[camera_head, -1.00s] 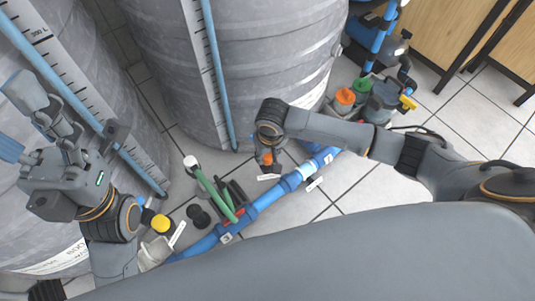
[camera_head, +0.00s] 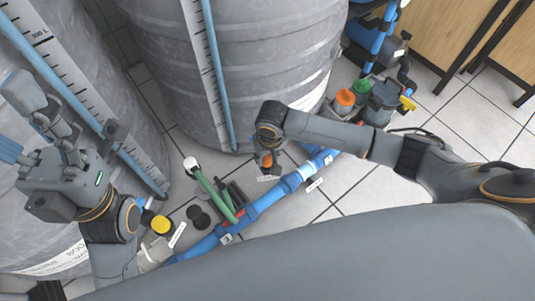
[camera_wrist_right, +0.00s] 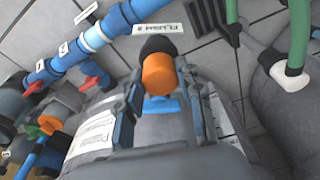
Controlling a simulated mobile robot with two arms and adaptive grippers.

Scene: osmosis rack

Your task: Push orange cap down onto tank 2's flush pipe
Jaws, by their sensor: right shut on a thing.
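The orange cap (camera_wrist_right: 158,74) sits between the fingers of my right gripper (camera_wrist_right: 162,108) in the right wrist view. My right gripper is shut on it. A dark round piece (camera_wrist_right: 157,45) shows directly beyond the cap, beside a white FLUSH label (camera_wrist_right: 158,29). I cannot tell how far the cap is seated. In the head view the cap (camera_head: 267,160) is a small orange patch at my right gripper (camera_head: 268,164), low in front of the middle tank (camera_head: 260,65). My left gripper (camera_head: 32,120) is open and empty, high at the left tank (camera_head: 70,90).
A blue pipe run (camera_head: 265,202) crosses the floor close to my right gripper. A green hose (camera_head: 213,193), a yellow cap (camera_head: 161,224) and black discs lie left of it. Orange and green valve handles (camera_head: 345,97) stand at the right. Tiled floor (camera_head: 365,198) is clear at the right.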

